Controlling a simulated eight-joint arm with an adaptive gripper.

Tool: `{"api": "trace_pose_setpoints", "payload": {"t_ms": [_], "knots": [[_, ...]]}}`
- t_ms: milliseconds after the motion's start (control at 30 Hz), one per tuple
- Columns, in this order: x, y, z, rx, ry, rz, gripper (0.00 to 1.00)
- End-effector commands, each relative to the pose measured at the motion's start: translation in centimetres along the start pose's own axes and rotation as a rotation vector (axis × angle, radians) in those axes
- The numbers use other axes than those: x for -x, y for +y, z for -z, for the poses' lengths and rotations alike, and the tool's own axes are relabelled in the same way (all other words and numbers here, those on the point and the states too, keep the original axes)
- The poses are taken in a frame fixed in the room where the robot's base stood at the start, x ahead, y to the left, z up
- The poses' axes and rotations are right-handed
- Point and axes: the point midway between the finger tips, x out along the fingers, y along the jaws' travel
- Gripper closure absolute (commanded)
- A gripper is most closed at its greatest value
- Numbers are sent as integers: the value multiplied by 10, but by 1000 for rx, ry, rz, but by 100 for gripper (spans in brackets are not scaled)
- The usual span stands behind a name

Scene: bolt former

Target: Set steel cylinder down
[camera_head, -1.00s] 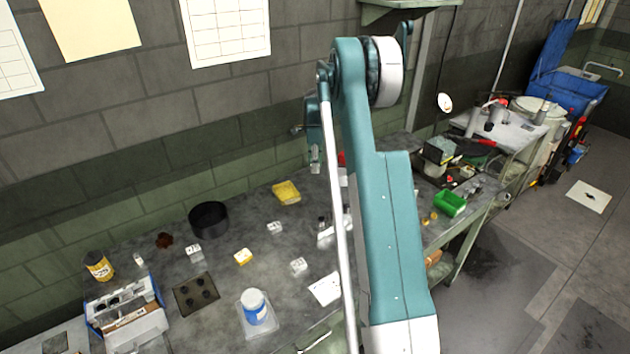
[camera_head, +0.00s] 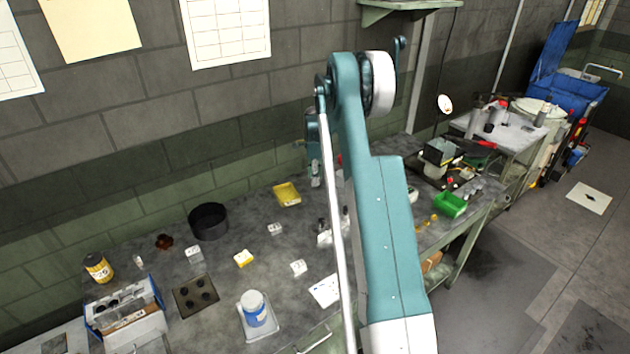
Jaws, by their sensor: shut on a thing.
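My gripper (camera_head: 316,178) shows only as a small pale shape below the teal wrist, left of my arm's long link and above the back of the grey bench (camera_head: 160,255). My arm hides part of it. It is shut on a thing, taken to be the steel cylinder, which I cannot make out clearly. Small grey metal pieces (camera_head: 322,228) stand on the bench below it, partly behind my arm's rod. Whether the held cylinder touches the bench is hidden.
A yellow tray (camera_head: 286,194) and a black round pan (camera_head: 208,221) lie to the left. A blue-and-white jar (camera_head: 254,308), a dark plate with holes (camera_head: 195,295) and small white blocks stand further forward. A green bin (camera_head: 451,204) is at right. Bare bench lies between them.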

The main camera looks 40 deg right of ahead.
Motion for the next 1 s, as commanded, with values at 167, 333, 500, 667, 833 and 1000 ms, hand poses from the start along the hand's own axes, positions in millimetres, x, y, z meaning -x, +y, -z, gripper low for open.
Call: {"api": "trace_pose_setpoints", "payload": {"t_ms": [167,333,500,667,833,1000], "knots": [[-10,0,0,0,0,0,91],[-10,0,0,0,0,0,91],[-12,0,0,0,0,0,91],[-14,0,0,0,0,0,65],[-13,0,0,0,0,0,59],[-13,0,0,0,0,0,59]]}}
